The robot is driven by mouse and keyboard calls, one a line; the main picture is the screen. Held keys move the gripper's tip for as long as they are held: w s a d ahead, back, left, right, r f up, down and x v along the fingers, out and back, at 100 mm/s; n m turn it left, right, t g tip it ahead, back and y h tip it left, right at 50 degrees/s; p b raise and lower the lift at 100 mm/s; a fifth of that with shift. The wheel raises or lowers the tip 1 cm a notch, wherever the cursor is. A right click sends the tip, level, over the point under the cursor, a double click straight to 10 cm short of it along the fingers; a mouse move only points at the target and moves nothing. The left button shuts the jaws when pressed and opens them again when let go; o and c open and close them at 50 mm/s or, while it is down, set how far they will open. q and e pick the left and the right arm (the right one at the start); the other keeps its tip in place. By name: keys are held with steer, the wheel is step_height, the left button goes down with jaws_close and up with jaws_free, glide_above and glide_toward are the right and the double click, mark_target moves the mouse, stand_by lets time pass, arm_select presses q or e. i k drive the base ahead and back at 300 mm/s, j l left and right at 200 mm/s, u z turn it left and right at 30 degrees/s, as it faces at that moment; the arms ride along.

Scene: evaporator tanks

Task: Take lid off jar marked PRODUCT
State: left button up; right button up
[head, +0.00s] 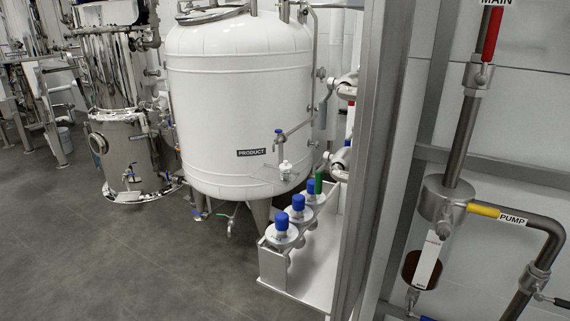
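A large white tank (240,105) stands in the middle of the view with a dark label (251,153) reading PRODUCT. A small pale jar-like item (286,171) sits at the tank's lower right, on a small ledge below a tap with a blue handle (280,133). It is too small to tell whether it has a separate lid or a marking. Neither of my grippers shows in the head view.
A white open-topped rack (272,273) holds blue-topped fittings (282,222) and a green one (318,182). A grey upright post (378,150) stands right of it, with PUMP piping (511,219) beyond. Steel vessels (125,150) stand left. Grey floor (130,255) is clear in front.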

mark_target(285, 166)
steer(key=i+j+z, duration=0.1)
steer(key=i+j, duration=0.6)
steer(key=i+j+z, duration=0.15)
steer(key=i+j, duration=0.15)
steer(key=j, duration=0.25)
steer(key=i+j, duration=0.35)
steer(key=j+z, duration=0.05)
steer(key=j, duration=0.05)
